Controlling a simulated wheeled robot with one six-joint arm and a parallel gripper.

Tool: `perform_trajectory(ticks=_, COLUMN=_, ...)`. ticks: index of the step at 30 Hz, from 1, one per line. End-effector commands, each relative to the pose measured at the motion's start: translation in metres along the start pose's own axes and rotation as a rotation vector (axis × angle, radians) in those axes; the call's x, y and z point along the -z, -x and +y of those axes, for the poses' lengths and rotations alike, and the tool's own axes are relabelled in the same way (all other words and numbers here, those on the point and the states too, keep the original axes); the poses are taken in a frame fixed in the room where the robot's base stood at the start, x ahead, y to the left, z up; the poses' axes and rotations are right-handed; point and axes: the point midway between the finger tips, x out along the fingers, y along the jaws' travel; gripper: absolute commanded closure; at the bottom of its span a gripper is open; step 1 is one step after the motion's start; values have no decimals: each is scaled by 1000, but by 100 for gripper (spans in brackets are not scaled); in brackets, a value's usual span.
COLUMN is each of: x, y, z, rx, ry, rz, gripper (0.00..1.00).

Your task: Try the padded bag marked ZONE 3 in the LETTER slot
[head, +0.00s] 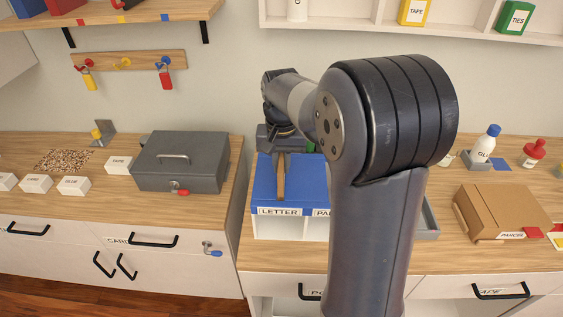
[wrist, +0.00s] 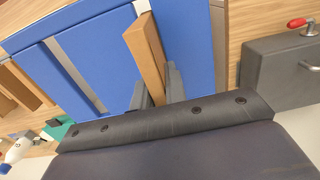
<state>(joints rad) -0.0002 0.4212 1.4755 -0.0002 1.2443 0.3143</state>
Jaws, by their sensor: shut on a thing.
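My gripper (head: 281,154) points down and is shut on a thin brown bag (head: 281,180), held edge-on above the left part of a blue-topped box (head: 315,185). The box front reads LETTER on the left, with a partly hidden label to its right. In the wrist view the bag (wrist: 146,52) stands between the fingers (wrist: 158,90) over the blue top (wrist: 190,45). A bit of grey slot shows at the bag's far end, and another grey slot runs to its left. No ZONE 3 mark is visible. I cannot tell whether the bag's lower edge is in the slot.
A grey lockbox (head: 180,161) stands left of the blue box. A brown carton (head: 502,211) marked PARCEL lies at the right, near a glue bottle (head: 485,142) and a red bottle (head: 533,152). My arm hides the middle of the bench.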

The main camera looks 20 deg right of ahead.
Motion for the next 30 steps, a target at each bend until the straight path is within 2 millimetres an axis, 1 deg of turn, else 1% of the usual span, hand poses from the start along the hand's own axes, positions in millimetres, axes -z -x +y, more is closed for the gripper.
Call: perform_trajectory(ticks=30, x=0, y=-14, z=0, rx=0, ry=0, rz=0, gripper=100)
